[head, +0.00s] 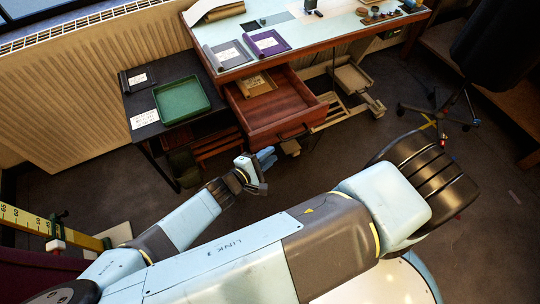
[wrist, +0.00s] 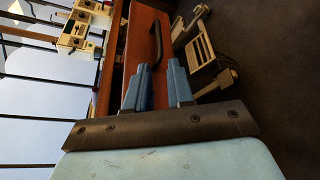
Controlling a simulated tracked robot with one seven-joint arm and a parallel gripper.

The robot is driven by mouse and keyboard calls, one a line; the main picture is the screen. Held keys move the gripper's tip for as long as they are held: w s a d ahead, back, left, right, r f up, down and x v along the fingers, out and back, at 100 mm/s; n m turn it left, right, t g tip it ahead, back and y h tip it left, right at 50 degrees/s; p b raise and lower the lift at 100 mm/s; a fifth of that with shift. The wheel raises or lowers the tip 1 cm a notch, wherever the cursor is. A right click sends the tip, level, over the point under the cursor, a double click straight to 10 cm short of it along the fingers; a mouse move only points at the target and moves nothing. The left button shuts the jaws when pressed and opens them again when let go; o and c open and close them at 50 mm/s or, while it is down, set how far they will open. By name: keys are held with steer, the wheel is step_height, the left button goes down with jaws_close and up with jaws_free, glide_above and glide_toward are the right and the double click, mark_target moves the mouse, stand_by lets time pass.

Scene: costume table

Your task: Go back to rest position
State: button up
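My gripper (head: 267,157) hangs over the dark floor in front of the desk, below the open drawer in the head view. In the wrist view my gripper (wrist: 158,82) shows two blue fingers with a gap between them and nothing held. The wooden drawer (head: 273,112) is pulled out of the desk and its inside shows reddish brown. A labelled tan item (head: 257,83) lies at its back. The drawer front (wrist: 143,35) with a dark handle fills the space beyond the fingers in the wrist view.
A green tray (head: 182,101) sits on a low dark side table (head: 135,101). A ribbed radiator (head: 75,85) stands at left and a wheeled chair (head: 455,105) at right. Floor in front is open.

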steer(key=shift+d, duration=0.1)
stand_by(0.3)
steer(key=w+d+r+m+g+y, duration=0.3)
steer(key=r+m+g, duration=0.1)
steer(key=r, duration=0.5)
steer(key=w+d+r+m+g+y, duration=0.2)
steer(key=w+r+m+g+y, duration=0.15)
steer(key=r, duration=0.65)
steer(key=w+d+r+m+g+y, duration=0.2)
steer(key=d+r+m+g+y, duration=0.15)
steer(key=r, duration=0.55)
steer(key=s+d+r+m+t, duration=0.2)
steer(key=s+d+r, duration=0.2)
steer(key=d+r, duration=0.3)
steer(key=s+d+r+m+t, duration=0.2)
steer(key=d+r, duration=0.6)
steer(key=r, duration=0.5)
steer(key=shift+s+m+t+y, duration=0.35)
steer(key=shift+s+t, duration=0.35)
steer(key=shift+s, duration=0.3)
